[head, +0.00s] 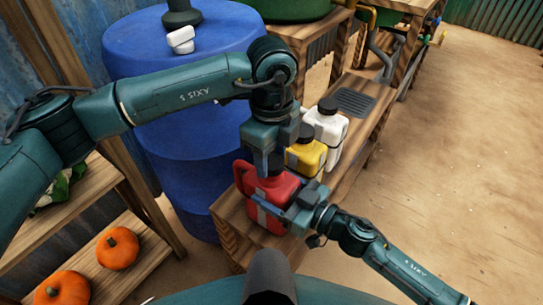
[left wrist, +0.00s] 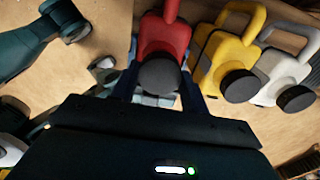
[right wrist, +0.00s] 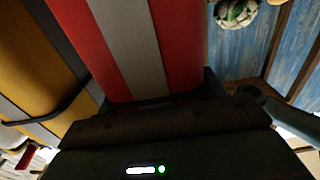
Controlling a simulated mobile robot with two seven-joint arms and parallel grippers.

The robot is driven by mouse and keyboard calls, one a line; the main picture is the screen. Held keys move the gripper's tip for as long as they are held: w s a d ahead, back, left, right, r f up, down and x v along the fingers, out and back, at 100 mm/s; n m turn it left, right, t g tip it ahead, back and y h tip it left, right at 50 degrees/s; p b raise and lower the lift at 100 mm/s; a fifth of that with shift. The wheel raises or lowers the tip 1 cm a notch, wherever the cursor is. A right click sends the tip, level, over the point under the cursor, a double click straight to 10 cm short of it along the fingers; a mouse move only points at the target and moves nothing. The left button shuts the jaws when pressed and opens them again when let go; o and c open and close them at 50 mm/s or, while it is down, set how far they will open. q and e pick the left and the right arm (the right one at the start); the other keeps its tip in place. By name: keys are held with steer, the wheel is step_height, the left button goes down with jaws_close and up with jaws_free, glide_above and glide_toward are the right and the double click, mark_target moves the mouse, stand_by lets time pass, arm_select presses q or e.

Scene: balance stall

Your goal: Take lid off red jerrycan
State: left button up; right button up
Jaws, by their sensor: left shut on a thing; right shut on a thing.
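The red jerrycan (head: 283,189) stands upright at the near end of the wooden bench. Its round dark lid (left wrist: 160,75) sits between the fingers of my left gripper (head: 268,165), which points down from above and is shut on it. The lid overlaps the can's top in the left wrist view; I cannot tell whether it is seated or slightly raised. In the head view my left fingers mostly hide the lid. My right gripper (head: 279,212) is shut on the body of the red can, across its grey band (right wrist: 128,45), from the front right.
A yellow jerrycan (head: 306,157) and a white jerrycan (head: 327,130), both with dark lids, stand behind the red one on the bench (head: 228,222). A large blue barrel (head: 180,190) stands left. Pumpkins (head: 118,247) lie on a lower-left shelf. The floor at right is clear.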

mark_target(271, 160)
arm_select(q)
steer(key=shift+r, duration=0.75)
steer(key=shift+r, duration=2.05)
arm_select(e)
steer(key=o, duration=2)
steer(key=shift+c, duration=0.2)
